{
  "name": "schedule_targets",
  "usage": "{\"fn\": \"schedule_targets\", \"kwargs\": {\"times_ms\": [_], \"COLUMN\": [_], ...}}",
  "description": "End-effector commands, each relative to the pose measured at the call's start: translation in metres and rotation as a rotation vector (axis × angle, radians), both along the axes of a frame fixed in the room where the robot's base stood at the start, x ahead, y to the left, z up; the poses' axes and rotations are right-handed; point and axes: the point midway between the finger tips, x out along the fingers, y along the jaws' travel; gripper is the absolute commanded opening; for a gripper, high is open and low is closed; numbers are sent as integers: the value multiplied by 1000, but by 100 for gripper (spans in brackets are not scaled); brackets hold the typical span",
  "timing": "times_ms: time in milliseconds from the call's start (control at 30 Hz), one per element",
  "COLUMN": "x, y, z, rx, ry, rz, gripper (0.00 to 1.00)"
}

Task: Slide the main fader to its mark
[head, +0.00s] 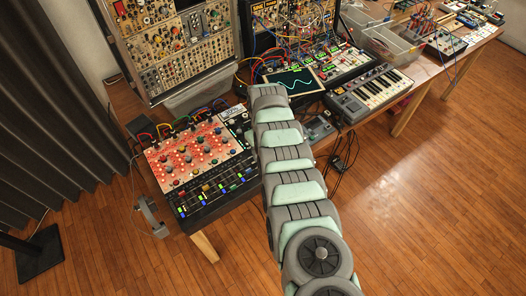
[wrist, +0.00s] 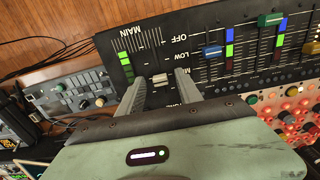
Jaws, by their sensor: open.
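In the wrist view, the main fader's pale cap (wrist: 160,78) sits on the black panel (wrist: 196,66) below the printed word MAIN. My gripper (wrist: 161,80) is open, with one grey finger on each side of the cap. I cannot tell whether either finger touches it. A column of green level lights (wrist: 125,66) stands left of the fader. In the head view, my arm covers the gripper and the main fader; the mixer (head: 200,158) shows to its left.
Other faders with a blue cap (wrist: 212,52) and a green cap (wrist: 270,20) stand to the right in the wrist view. A small keyboard (head: 370,92) and a screen (head: 293,81) sit on the bench right of the mixer.

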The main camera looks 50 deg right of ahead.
Motion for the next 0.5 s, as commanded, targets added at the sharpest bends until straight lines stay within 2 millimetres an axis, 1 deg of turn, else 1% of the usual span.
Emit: {"fn": "schedule_targets", "kwargs": {"times_ms": [67,167,267,300,333,367,500], "x": [0,0,-1,-1,1,2,1], "y": [0,-1,0,0,0,-1,-1], "z": [2,11,28,37,36,39,57], "rx": [0,-1,2,2,-1,-2,-2], "ry": [0,-1,2,0,-3,-5,-6], "rz": [0,0,0,-2,0,0,-2], "gripper": [42,42,42,42,42,42,42]}}
